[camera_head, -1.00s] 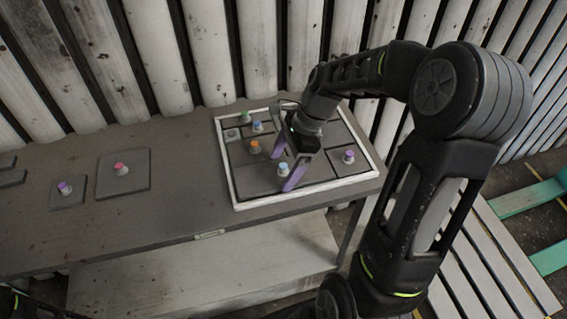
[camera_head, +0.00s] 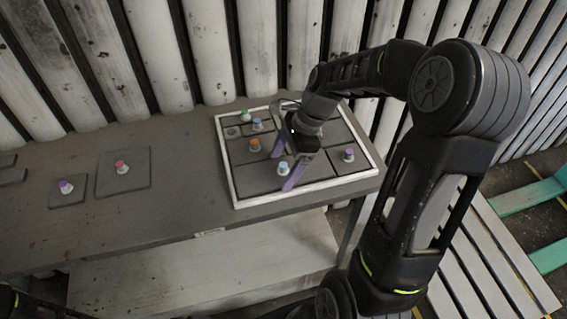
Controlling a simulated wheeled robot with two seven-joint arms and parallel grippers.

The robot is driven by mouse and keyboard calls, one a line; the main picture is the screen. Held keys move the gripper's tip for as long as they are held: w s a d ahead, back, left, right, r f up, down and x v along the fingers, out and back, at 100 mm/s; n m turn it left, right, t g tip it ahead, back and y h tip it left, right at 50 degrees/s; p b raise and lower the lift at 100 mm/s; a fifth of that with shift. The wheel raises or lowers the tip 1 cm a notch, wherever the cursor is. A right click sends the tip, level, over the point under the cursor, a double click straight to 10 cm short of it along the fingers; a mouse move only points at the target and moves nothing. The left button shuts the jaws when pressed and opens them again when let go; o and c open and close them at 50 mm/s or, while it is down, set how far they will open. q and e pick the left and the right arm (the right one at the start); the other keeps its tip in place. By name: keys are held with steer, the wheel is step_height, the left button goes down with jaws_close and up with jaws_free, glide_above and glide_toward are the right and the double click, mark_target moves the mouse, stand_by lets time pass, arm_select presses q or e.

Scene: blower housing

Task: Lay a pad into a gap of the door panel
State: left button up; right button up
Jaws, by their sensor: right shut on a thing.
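The door panel (camera_head: 235,188) is a pale-rimmed tray on the right of the table. Several grey pads with coloured knobs lie inside it: green, blue, orange, light blue and purple. My right gripper (camera_head: 281,171) reaches down over its middle, purple fingers either side of the light-blue knob of a pad (camera_head: 259,180). It appears shut on that knob; the pad lies flat or almost flat inside the rim. The arm partly hides the panel's middle. On the table are a small pad with a purple knob (camera_head: 67,198) and a larger pad with a pink knob (camera_head: 136,181). My left gripper is out of view.
More dark flat pieces (camera_head: 9,177) lie at the table's left edge. The grey table (camera_head: 180,190) is bare between the loose pads and panel. A ribbed wall (camera_head: 180,60) stands close behind. A slatted pallet (camera_head: 500,265) lies on the floor at right.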

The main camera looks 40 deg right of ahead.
steer(key=o, duration=1.3)
steer(key=shift+s+f, duration=0.2)
steer(key=r+p, duration=0.6)
steer(key=r, duration=0.1)
steer(key=shift+w+r+p, duration=0.15)
steer(key=shift+w+p, duration=0.05)
steer(key=shift+p, duration=0.2)
